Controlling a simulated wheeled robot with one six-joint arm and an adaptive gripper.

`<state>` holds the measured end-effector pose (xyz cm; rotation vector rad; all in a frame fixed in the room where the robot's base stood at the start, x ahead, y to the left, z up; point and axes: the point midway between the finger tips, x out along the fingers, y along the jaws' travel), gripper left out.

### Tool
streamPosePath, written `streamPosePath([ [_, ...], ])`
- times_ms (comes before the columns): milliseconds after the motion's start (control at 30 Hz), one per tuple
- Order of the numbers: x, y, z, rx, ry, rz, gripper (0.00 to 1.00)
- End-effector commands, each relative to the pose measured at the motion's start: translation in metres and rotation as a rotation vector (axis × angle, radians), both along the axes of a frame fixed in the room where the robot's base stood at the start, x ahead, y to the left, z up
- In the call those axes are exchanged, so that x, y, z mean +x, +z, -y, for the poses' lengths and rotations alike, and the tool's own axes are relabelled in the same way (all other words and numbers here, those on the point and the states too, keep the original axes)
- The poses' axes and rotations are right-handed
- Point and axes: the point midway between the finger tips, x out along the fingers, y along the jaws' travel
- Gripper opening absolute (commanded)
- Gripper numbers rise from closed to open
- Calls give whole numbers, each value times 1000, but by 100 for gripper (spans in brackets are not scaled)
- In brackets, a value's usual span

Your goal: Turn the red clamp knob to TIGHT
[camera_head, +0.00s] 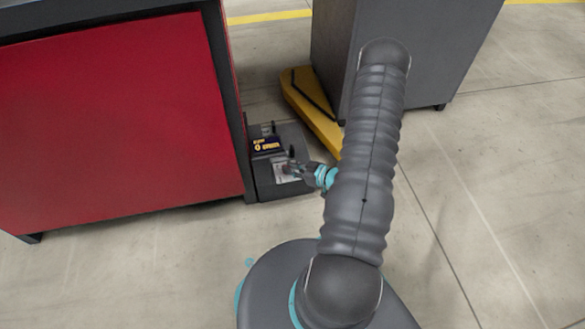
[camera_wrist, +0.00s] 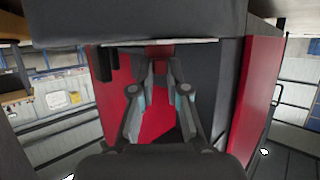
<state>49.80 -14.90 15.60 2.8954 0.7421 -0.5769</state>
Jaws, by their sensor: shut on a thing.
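A low dark box (camera_head: 262,183) stands on the floor beside the red cabinet, with a label plate and small black posts on it. My gripper (camera_head: 288,169) reaches in from the right, low at this box. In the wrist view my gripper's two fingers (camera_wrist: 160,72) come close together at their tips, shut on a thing. A small red patch at the fingertips may be the red clamp knob, but it blends with the red panel behind. The knob is not clear in the head view, being small and covered by the gripper. I cannot read its setting or a TIGHT mark.
A large red cabinet (camera_head: 110,125) with a dark frame stands at left, right next to the box. A grey cabinet (camera_head: 455,50) stands at the back right, with a yellow piece (camera_head: 315,115) on the floor near it. The concrete floor at right is clear.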

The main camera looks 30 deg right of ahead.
Motion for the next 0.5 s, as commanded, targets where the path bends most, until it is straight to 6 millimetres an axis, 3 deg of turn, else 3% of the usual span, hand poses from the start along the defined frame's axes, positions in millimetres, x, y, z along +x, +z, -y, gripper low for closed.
streamPosePath([
  [433, 1, 0, 1, -1, -14, 2, 0],
  [467, 1, 0, 1, -1, -14, 2, 22],
  [500, 1, 0, 1, -1, -14, 2, 32],
])
